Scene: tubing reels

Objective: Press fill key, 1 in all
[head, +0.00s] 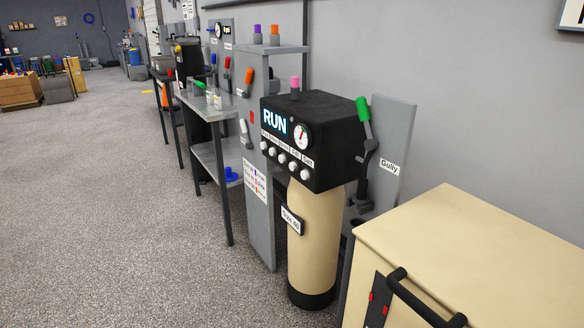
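A black control head (340,112) sits on top of an upright beige tank (316,235). Its front carries a lit blue display (275,123) reading "RUN" and a round white gauge (302,136). Below them is a slanting row of several round white keys (283,158), each under a small white label. The label words are too small to read surely, so I cannot tell which key is the fill key. Neither of my grippers is in view.
A beige cabinet with a black bar handle (424,302) stands close at the lower right. A grey panel labelled "Gully" (394,130) with a green-handled lever (364,110) is behind the tank. Grey benches (212,110) line the wall leftward. The speckled floor (110,210) at left is clear.

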